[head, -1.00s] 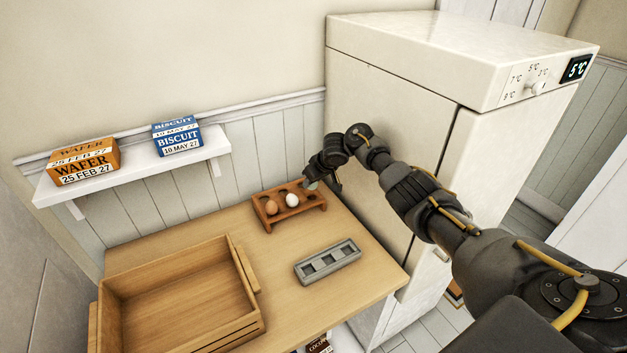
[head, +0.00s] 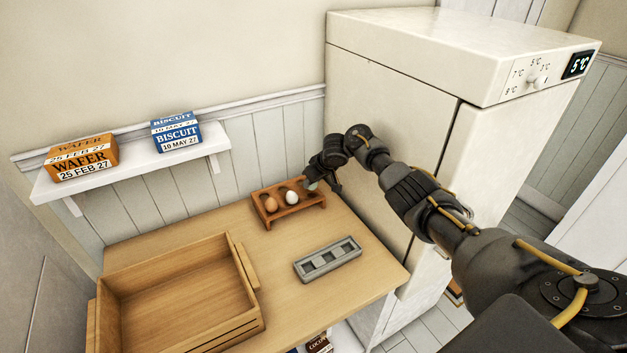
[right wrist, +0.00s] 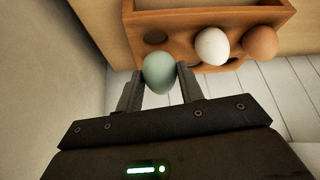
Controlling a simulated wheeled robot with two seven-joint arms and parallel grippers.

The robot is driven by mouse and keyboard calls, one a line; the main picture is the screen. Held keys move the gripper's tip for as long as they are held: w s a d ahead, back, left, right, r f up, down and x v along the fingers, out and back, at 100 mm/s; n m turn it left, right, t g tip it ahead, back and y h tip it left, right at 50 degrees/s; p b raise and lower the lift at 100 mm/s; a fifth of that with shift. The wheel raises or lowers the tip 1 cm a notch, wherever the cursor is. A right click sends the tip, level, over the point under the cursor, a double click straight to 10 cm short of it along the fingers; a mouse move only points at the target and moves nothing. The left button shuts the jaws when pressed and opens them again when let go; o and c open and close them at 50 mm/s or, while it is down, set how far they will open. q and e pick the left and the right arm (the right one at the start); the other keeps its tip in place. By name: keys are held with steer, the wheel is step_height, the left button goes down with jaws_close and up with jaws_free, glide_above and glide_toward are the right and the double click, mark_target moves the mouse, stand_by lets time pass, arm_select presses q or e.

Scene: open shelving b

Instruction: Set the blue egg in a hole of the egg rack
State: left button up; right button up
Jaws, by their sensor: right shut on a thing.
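The pale blue-green egg (right wrist: 159,73) is between the fingers of my right gripper (right wrist: 160,82), which is shut on it. In the head view the right gripper (head: 316,184) is at the right end of the wooden egg rack (head: 281,218), and the egg there is mostly hidden. The rack also shows in the right wrist view (right wrist: 185,20). It holds a brown egg (right wrist: 261,42) and a white egg (right wrist: 212,46). An empty hole (right wrist: 156,37) shows beside the white egg, just past the held egg. My left gripper is not in view.
A grey tray with square recesses (head: 304,268) lies on the wooden table (head: 225,218). A large wooden crate (head: 112,278) stands at the left. The white fridge (head: 385,95) rises close beside the right arm. A wall shelf (head: 135,171) holds a wafer box (head: 82,159) and a biscuit box (head: 176,133).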

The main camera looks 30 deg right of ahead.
mark_target(315, 185)
steer(key=shift+f+b, duration=0.95)
steer(key=shift+f, duration=0.65)
stand_by(0.5)
steer(key=o, duration=0.7)
steer(key=p+v, duration=1.1)
steer(key=p, duration=0.4)
steer(key=shift+p, duration=0.35)
steer(key=shift+f, duration=0.15)
